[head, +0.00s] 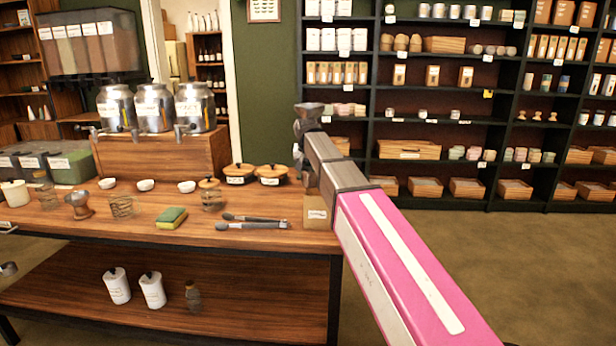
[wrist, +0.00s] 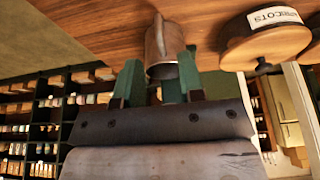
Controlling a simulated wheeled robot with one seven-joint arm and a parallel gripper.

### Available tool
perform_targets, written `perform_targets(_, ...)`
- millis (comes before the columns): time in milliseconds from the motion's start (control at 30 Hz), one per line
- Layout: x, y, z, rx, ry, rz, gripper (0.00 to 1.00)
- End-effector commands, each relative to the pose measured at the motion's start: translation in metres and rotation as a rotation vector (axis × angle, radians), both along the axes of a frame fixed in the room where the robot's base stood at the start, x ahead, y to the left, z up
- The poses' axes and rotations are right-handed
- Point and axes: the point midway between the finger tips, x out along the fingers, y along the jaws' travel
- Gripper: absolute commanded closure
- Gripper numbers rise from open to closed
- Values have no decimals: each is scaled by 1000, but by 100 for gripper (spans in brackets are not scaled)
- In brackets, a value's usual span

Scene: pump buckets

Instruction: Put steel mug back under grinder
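The steel mug (wrist: 156,45) shows in the wrist view with its handle towards the top of the picture. It sits between the two green fingers of my gripper (wrist: 161,66), which lie close along both its sides. The wooden tabletop is just beyond it; I cannot tell whether the mug touches it. In the head view my arm reaches to the right end of the table. The grinder seems to stand there, largely hidden behind my arm: a dark metal top (head: 308,112) and a labelled base (head: 316,212) show. The space under it is hidden.
Tongs (head: 252,222) and a green sponge (head: 172,217) lie on the table (head: 200,240). Steel dispensers (head: 155,107) stand behind.

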Motion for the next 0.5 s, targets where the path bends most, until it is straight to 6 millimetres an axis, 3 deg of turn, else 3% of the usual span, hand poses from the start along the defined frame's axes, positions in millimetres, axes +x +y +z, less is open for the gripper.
perform_targets(200, -14, 1, 35, 0, 0, 0, 64)
perform_targets(500, -22, 1, 55, 0, 1, 0, 64)
